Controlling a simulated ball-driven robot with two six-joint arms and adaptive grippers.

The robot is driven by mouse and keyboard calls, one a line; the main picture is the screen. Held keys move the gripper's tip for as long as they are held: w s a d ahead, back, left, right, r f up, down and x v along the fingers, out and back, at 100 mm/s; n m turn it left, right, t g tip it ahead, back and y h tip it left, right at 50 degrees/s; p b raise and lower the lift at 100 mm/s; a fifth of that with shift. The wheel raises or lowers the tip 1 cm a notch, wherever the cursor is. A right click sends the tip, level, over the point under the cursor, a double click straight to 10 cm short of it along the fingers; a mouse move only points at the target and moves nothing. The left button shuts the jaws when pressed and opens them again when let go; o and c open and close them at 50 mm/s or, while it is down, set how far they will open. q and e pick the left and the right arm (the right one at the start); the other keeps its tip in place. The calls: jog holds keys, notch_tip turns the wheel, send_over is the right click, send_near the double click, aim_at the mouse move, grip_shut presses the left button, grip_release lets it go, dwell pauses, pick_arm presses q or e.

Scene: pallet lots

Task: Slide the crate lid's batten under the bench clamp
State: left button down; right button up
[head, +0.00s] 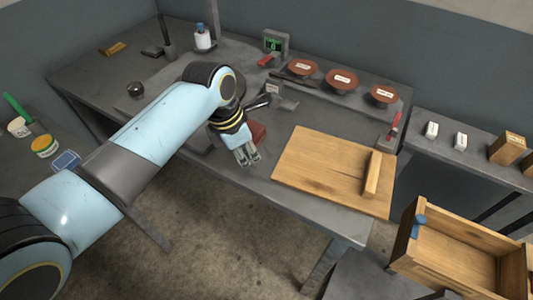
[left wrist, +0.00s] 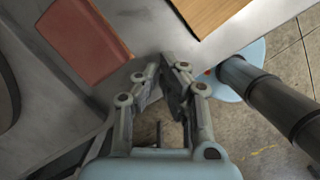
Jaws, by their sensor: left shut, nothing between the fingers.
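The crate lid (head: 318,165), a flat wooden board, lies on the grey bench near its front right edge. Its batten (head: 372,174) is a raised wooden strip near the board's right end. A red-handled fixture (head: 393,127), which looks like the bench clamp, stands at the bench's right edge behind the lid; the batten is apart from it. My left gripper (head: 247,157) is shut and empty at the bench's front edge, left of the lid and apart from it. In the left wrist view its fingers (left wrist: 160,82) point toward the bench, with a lid corner (left wrist: 207,12) above right. My right gripper is not in view.
A dark red block (head: 257,132) lies just behind my left gripper, also in the left wrist view (left wrist: 82,40). Several brown bowls (head: 341,79) line the back. An open wooden crate (head: 455,250) stands lower right. A metal tool (head: 270,98) lies behind the block.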

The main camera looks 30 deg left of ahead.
aim_at(278, 160)
pick_arm(q)
jog(key=shift+x, duration=1.1)
jog(key=shift+w+d+f, duration=0.1)
jog(key=shift+w+d, duration=0.4)
jog(key=shift+w, duration=0.1)
jog(key=shift+w+d+f, duration=0.15)
jog(key=shift+w+d, duration=0.35)
jog(key=shift+w, duration=0.15)
jog(key=shift+w+d, duration=0.35)
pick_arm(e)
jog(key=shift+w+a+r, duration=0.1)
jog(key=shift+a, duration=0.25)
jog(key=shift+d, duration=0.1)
pick_arm(q)
jog(key=shift+w+d+p, duration=0.35)
jog(key=shift+w+d, duration=0.1)
jog(key=shift+w, duration=0.15)
jog(key=shift+w+d, duration=0.25)
jog(key=shift+w, duration=0.1)
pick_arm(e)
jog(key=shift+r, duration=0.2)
pick_arm(q)
jog(key=shift+s, duration=0.1)
